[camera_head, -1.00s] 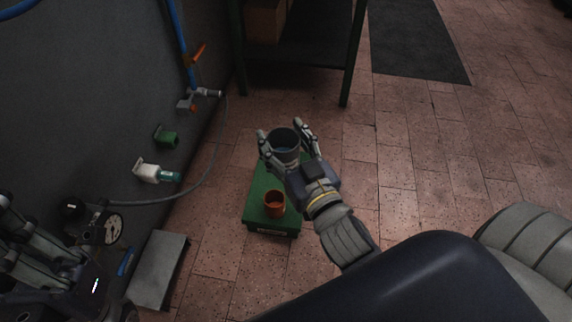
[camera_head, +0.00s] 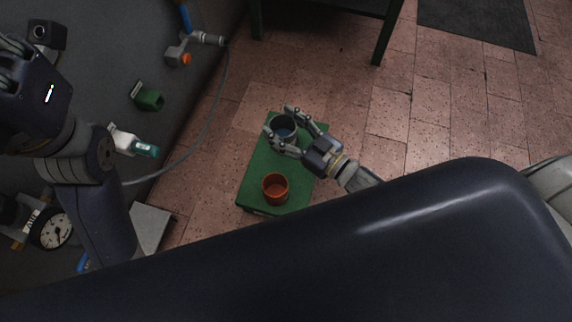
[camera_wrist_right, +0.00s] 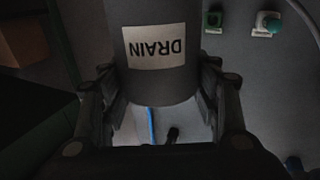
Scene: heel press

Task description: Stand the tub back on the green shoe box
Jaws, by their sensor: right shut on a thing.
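The grey tub (camera_head: 284,126) is between the fingers of my right gripper (camera_head: 276,126), which is shut on it. It appears over the far end of the green shoe box (camera_head: 262,163); I cannot tell whether it touches the lid. In the right wrist view, a grey cylinder with an upside-down DRAIN label (camera_wrist_right: 155,48) fills the space between my right fingers (camera_wrist_right: 160,112). An orange pot (camera_head: 275,187) stands on the near part of the box. My left gripper (camera_head: 14,62) is at the upper left edge, partly cut off, away from the box.
A grey wall at left carries a green holder (camera_head: 148,97), a white dispenser (camera_head: 128,141) and a hose (camera_head: 212,120). A dial gauge (camera_head: 50,230) is at lower left. A dark green table leg (camera_head: 384,36) stands beyond. Brick floor right of the box is clear.

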